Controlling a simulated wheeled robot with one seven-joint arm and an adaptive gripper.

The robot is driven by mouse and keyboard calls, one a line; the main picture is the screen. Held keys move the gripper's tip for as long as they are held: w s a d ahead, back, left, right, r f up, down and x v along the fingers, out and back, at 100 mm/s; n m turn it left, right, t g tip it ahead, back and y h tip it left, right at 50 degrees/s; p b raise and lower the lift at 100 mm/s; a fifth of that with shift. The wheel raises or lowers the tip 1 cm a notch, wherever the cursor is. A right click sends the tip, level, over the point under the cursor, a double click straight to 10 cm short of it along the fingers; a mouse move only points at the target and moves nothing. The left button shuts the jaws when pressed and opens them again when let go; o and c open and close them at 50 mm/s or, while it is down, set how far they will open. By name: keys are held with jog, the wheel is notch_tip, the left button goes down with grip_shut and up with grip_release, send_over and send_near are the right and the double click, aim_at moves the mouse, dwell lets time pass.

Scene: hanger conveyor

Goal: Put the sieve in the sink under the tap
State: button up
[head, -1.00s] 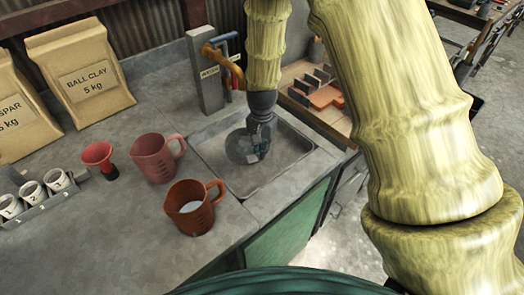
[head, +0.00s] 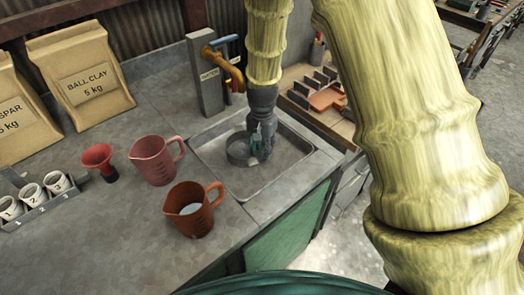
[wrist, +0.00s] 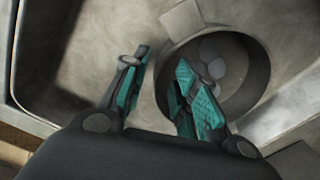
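The sieve (head: 238,150) is a round grey ring. It rests on the floor of the sink (head: 213,172), below and slightly in front of the spout of the brass tap (head: 232,72). My gripper (head: 262,152) is at the sieve's right side, low in the sink. In the wrist view my gripper (wrist: 160,95) has its teal-padded fingers apart, one outside the sieve (wrist: 238,45) and one over its inside, with the near wall between them. I see a gap beside the wall. The near part of the sieve is partly hidden by a finger.
An orange-brown jug (head: 192,212), a pink jug (head: 153,162) and a red funnel (head: 99,158) stand left of the sink. A tap post (head: 207,80) rises behind it. Clay bags (head: 82,78) stand at the back left. Shelving with blocks (head: 326,97) is to the right.

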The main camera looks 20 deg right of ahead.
notch_tip(320, 180, up, 11)
jog(key=b, duration=0.1)
jog(key=shift+f, duration=0.15)
